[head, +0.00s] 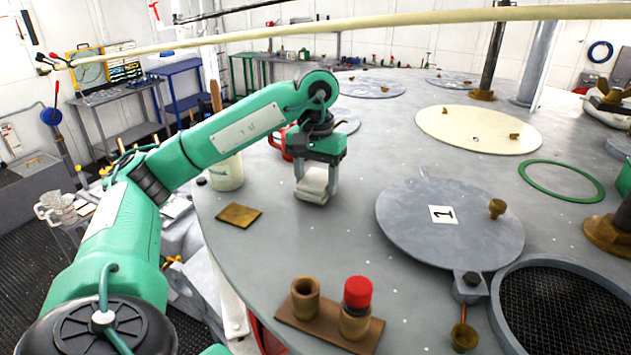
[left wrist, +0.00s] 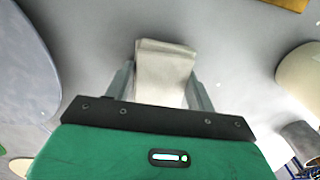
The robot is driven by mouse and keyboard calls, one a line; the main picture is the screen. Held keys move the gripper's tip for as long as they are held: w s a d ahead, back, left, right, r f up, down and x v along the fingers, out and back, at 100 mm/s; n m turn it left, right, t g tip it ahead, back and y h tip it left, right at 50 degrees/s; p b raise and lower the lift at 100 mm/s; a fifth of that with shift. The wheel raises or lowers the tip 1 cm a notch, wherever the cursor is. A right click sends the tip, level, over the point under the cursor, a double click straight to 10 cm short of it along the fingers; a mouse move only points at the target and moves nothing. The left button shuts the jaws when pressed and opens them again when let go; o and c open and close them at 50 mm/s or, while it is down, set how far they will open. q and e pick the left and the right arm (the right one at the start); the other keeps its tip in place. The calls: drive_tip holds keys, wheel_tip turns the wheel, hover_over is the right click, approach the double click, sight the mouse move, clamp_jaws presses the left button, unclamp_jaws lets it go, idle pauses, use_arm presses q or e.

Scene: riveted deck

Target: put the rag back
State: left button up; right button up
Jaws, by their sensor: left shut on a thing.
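The rag (head: 312,184) is a folded whitish cloth at the far left part of the grey deck. My left gripper (head: 315,188) is shut on it, with one finger on each side, pointing down. In the left wrist view the rag (left wrist: 164,72) sits between the two fingers (left wrist: 160,88). It is at or just above the deck surface; I cannot tell whether it touches. My right gripper is not in view.
A cream bucket (head: 228,172) stands left of the rag, with a brass plate (head: 239,215) in front of it. A wooden block (head: 330,322) holds two brown cups, one with a red top (head: 357,291). A round numbered lid (head: 450,225) lies to the right. Deck between is clear.

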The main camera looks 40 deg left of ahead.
sight(315, 181)
use_arm(q)
drive_tip(key=shift+f, duration=0.45)
drive_tip(key=shift+f, duration=0.15)
drive_tip(key=o, duration=1)
drive_tip(key=shift+c, duration=0.2)
drive_tip(key=shift+r, duration=0.25)
wheel_tip(315, 181, up, 12)
idle(0.5)
drive_tip(key=shift+s+f, duration=0.1)
idle(0.6)
